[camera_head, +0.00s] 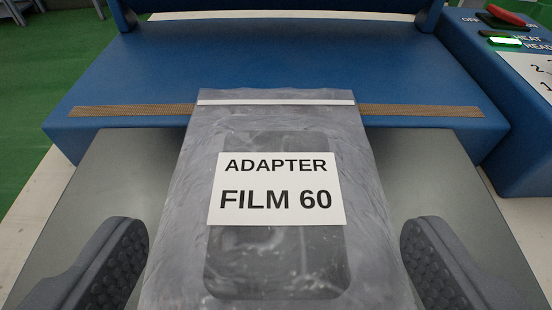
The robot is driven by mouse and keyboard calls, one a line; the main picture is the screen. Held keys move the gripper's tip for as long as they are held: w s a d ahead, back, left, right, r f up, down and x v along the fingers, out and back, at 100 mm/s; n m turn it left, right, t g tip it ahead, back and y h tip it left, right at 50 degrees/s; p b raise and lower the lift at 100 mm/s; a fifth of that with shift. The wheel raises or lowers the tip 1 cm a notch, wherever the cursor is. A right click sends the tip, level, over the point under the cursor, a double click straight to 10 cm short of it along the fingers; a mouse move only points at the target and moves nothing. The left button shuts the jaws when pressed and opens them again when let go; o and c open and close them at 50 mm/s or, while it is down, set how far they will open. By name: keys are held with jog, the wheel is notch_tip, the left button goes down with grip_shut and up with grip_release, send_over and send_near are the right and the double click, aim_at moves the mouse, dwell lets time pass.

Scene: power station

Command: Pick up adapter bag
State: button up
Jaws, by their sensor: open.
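The adapter bag (190,190) is a clear plastic bag with a white label reading "ADAPTER FILM 60" and a dark flat piece inside. It lies flat over a grey metal plate, with its far end on the blue machine across the brown strip. A white band runs across its far end. My gripper (272,265) is open, with one dark textured finger on each side of the bag's near part. There is a gap between each finger and the bag. The bag's near end is cut off by the bottom of the picture.
The blue machine (290,55) with a brown strip (425,111) spans the back. Its raised blue part stands at the top edge. A blue control box (500,140) with a red switch and a lit green light stands at the right. Grey plate (110,185) is bare on both sides of the bag.

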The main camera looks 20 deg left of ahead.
aim_at(278, 206)
jog(key=x, duration=0.4)
jog(key=shift+w+b, duration=0.1)
jog(key=shift+b, duration=0.3)
jog(key=c, duration=1.2)
jog(key=shift+r, duration=0.15)
